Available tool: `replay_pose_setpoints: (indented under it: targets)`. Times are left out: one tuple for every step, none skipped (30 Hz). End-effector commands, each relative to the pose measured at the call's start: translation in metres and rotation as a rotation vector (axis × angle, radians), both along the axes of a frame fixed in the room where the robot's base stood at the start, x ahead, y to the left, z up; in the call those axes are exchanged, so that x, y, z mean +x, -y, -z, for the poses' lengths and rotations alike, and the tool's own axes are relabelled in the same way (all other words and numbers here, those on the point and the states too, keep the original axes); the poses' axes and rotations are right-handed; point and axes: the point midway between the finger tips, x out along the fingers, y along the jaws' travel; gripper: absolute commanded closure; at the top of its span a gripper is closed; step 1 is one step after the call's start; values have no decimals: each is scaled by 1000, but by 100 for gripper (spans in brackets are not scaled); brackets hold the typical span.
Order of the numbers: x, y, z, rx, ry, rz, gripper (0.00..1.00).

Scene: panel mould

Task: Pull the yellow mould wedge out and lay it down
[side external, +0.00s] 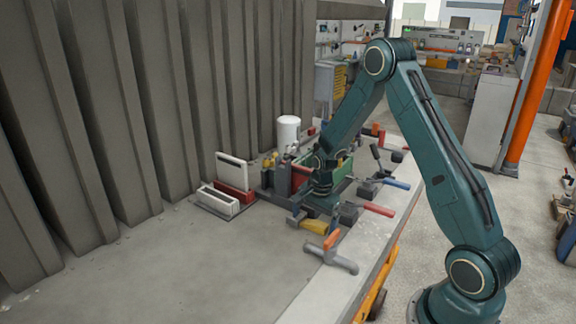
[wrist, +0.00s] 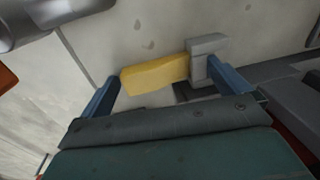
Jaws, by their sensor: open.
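The yellow mould wedge (wrist: 152,76) lies in the wrist view with its right end at a grey block (wrist: 205,47). How deep it sits in the block is hidden. In the side view the wedge (side external: 314,227) shows at the near end of the mould fixture. My gripper (wrist: 162,72) is open and empty. Its blue fingers stand apart, one to the left of the wedge's free end, one to the right by the grey block. I cannot tell the height gap. In the side view my gripper's fingertips are hard to make out.
A grey clamp with an orange handle (side external: 331,240) stands near the wedge. Clamps with red (side external: 379,209) and blue (side external: 397,183) handles line the table's right side. A white-panel rack (side external: 220,202) and a white cylinder (side external: 288,133) stand left and behind. The front-left concrete surface (side external: 190,270) is clear.

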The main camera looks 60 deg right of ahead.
Motion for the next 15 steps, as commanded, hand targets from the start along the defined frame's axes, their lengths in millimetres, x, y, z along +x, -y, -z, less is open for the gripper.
replay_pose_setpoints:
  targets:
    - [-40, 2, 0, 22, -126, 25, 0]
    - [-39, 2, -1, 21, -124, 25, 0]
    - [-38, 2, -4, 20, -121, 25, 0]
    - [-37, 2, -6, 20, -118, 25, 0]
    - [-36, 2, -8, 19, -115, 25, 0]
    - [-35, 2, -11, 18, -110, 24, 0]
    - [-34, 2, -14, 17, -106, 23, 0]
    - [-33, 2, -17, 15, -102, 23, 0]
    - [-31, 1, -21, 15, -96, 22, 0]
    - [-29, 1, -24, 14, -90, 20, 0]
    - [-28, 1, -27, 13, -84, 19, 0]
    - [-25, 1, -32, 12, -77, 16, 0]
    - [-24, 0, -35, 11, -72, 15, 0]
    - [-22, 0, -39, 10, -66, 14, 0]
    - [-20, 0, -44, 9, -59, 12, 0]
